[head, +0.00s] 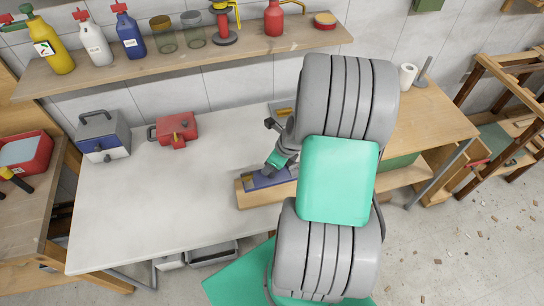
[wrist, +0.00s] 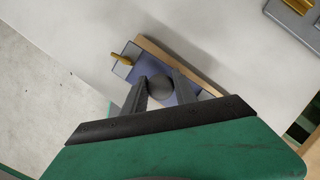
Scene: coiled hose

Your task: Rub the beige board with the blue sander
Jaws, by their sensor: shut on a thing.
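The blue sander (head: 262,181) lies flat on the beige board (head: 243,201), near the front edge of the white worktop. In the wrist view the sander (wrist: 187,95) shows a round grey knob and a yellow part at its far end. The board's edge (wrist: 150,45) shows beyond it as a pale wooden strip. My gripper (wrist: 160,92) is shut on the sander's grey knob, one finger on each side. In the head view my gripper (head: 277,160) is over the sander, and my arm hides the right part of the board.
A red box (head: 176,128) and a grey-blue toolbox (head: 103,137) stand at the back left of the worktop (head: 130,205). A grey tool with a yellow handle (wrist: 295,22) lies beyond the board. A shelf (head: 180,63) with bottles runs above. The worktop left of the board is clear.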

